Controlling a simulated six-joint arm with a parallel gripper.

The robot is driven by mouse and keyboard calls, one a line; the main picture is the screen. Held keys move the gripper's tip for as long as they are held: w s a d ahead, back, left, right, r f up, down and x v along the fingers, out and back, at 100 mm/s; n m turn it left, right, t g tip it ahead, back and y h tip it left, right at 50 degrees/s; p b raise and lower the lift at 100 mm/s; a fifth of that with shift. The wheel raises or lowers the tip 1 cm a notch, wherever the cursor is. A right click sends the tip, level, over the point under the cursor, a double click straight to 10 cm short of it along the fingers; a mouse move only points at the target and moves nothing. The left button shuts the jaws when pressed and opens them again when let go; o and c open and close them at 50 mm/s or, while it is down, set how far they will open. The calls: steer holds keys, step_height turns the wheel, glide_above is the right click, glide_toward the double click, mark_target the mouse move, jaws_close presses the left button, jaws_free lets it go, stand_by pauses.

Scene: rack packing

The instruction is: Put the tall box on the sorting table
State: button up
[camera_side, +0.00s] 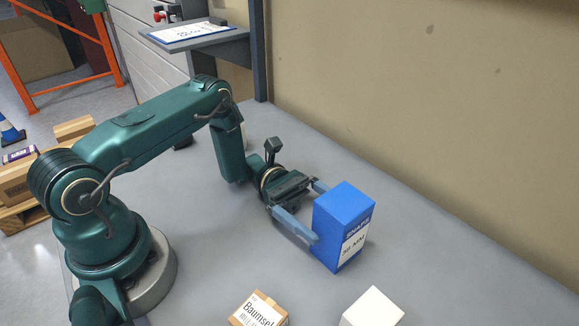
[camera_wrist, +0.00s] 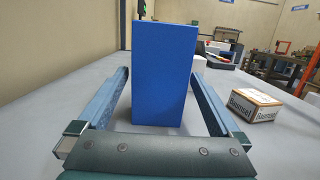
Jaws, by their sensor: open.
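The tall blue box (camera_side: 340,225) stands upright on the grey sorting table (camera_side: 430,240), with a white label on one face. My gripper (camera_side: 315,212) is open, level and low over the table, with one finger on each side of the box's near end. In the wrist view the blue box (camera_wrist: 163,78) stands straight ahead, between the two open fingers (camera_wrist: 163,92). Gaps show between the box and both fingers there. I cannot tell whether the far finger touches it, since the box hides its tip in the side view.
A brown carton (camera_side: 258,310) with printed lettering lies at the front, and it also shows at the right in the wrist view (camera_wrist: 256,104). A white box (camera_side: 372,308) stands near it. A beige wall (camera_side: 430,90) bounds the table behind. The table right of the blue box is clear.

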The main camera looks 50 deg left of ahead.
steer(key=s+d+r+m+g+y, duration=0.2)
steer(key=s+r+m+g+y, duration=0.4)
steer(key=r, duration=0.4)
steer(key=s+a+m+t+y, duration=0.5)
steer(key=s+m+y, duration=0.3)
steer(key=y, duration=0.1)
steer(key=a+r+m+t+y, duration=0.2)
steer(key=a+m+t+y, duration=0.2)
steer(key=a+t, duration=0.2)
steer(key=shift+w+a+r+t+y, duration=0.25)
steer(key=shift+w+a+t+y, duration=0.05)
steer(key=shift+w+a+y, duration=0.1)
